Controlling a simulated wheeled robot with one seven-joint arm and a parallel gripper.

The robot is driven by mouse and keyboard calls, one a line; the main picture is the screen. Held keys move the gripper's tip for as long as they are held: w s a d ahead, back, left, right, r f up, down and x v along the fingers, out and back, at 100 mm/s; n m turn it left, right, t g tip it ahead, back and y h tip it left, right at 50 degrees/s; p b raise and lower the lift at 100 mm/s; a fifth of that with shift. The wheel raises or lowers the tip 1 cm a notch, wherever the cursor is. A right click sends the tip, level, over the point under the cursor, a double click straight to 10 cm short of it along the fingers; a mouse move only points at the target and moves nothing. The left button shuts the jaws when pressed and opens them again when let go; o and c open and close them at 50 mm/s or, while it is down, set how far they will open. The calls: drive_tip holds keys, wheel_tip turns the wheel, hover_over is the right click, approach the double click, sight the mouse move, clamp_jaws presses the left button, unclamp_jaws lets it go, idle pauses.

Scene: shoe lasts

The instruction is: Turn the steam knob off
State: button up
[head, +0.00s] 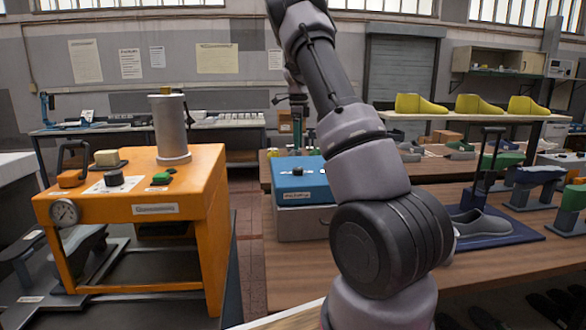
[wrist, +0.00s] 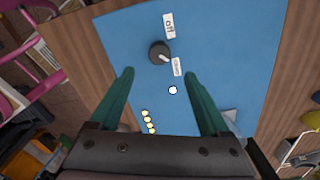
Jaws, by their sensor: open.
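The blue-topped box (head: 300,190) stands on the wooden bench, just left of my arm in the head view. Its blue top (wrist: 225,60) fills the middle of the wrist view. The dark round knob (wrist: 157,51) sits on it, with a pale pointer aimed lower right at a small white label (wrist: 177,67) too small to read. An "off" label (wrist: 169,26) lies above the knob in the picture. My gripper (wrist: 159,72) is open and empty, its green fingers spread above the panel. The knob appears just beyond the fingertips, between their lines, not touched.
A white round spot (wrist: 172,90) and a row of yellow dots (wrist: 149,122) are on the blue top. An orange machine (head: 190,210) with a grey cylinder (head: 170,128) stands left.

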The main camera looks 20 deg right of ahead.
sight(298, 168)
wheel_tip(298, 168, down, 10)
drive_tip(key=shift+f, duration=0.1)
idle(0.4)
clamp_jaws()
